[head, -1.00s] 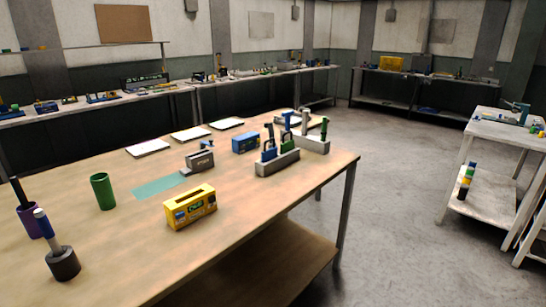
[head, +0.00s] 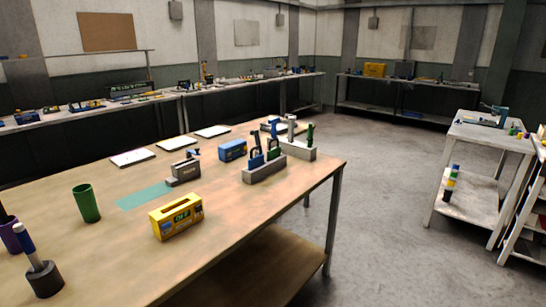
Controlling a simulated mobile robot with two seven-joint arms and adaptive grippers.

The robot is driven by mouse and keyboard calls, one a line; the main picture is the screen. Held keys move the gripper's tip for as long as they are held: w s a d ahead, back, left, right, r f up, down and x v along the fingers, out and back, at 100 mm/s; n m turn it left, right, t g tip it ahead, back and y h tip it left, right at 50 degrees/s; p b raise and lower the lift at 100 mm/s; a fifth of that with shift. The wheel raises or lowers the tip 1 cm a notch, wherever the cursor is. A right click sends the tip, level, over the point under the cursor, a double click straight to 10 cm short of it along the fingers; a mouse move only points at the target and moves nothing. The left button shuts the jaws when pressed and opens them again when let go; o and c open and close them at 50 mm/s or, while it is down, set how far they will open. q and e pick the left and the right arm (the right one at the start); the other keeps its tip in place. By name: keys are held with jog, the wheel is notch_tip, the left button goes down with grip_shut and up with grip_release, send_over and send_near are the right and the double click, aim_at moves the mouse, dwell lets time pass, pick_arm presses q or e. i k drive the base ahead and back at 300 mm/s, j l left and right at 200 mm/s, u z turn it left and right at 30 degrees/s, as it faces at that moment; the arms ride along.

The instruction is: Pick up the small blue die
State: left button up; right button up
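Blue-handled pieces stand upright beside green ones in two grey block holders on the long wooden table. I cannot tell which of the blue pieces is the small blue die. Neither of my grippers is in view.
On the wooden table (head: 230,222) stand a yellow box (head: 176,216), a blue box (head: 232,149), a grey device (head: 183,170), a green cup (head: 86,203) and a dark pen holder (head: 45,279). Open floor (head: 385,190) lies between it and a white bench (head: 490,138) at right.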

aim_at(255, 162)
jog(key=u, duration=0.25)
jog(key=i+l+u, duration=0.2)
jog(key=u, duration=0.25)
jog(key=i+l+u, duration=0.1)
jog(key=l+u, duration=0.5)
jog(key=l, duration=0.3)
jog(key=i+l+u, duration=0.15)
jog(key=l, duration=0.35)
jog(key=i+l+u, duration=0.2)
jog(key=l, duration=1.7)
jog(key=k, duration=0.15)
